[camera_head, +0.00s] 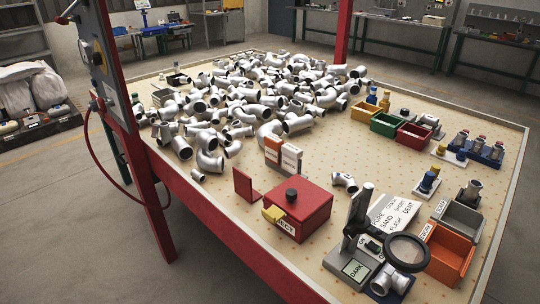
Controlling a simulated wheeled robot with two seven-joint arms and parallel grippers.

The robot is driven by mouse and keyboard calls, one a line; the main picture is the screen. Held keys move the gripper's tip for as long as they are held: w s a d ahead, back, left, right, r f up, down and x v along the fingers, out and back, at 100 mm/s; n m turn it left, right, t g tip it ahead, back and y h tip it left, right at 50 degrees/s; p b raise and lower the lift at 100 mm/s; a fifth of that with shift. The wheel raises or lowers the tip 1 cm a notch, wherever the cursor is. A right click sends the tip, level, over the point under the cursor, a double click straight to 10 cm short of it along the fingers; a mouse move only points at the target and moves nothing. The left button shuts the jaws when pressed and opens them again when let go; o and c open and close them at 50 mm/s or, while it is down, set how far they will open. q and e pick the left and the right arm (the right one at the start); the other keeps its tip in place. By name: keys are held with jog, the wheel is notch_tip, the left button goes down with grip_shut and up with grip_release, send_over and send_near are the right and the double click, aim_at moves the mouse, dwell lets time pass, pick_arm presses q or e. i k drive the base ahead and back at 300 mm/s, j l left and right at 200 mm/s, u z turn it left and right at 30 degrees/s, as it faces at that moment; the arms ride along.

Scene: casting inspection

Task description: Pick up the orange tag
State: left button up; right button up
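Neither of my grippers is in view.
A red reject box (300,212) with a black knob and a yellow piece stands in front of the blocks. A large pile of metal pipe fittings (250,95) lies behind them. A magnifier (407,251), an orange bin (447,256) and a grey bin (461,218) are at front right.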

aim_at(272, 143)
jog(key=i+j, duration=0.3)
jog(key=j, duration=0.2)
jog(key=i+j+u, duration=0.1)
jog(key=i+j, duration=0.15)
jog(key=j, duration=0.2)
jog(key=i+j, duration=0.3)
jog(key=j, duration=0.2)
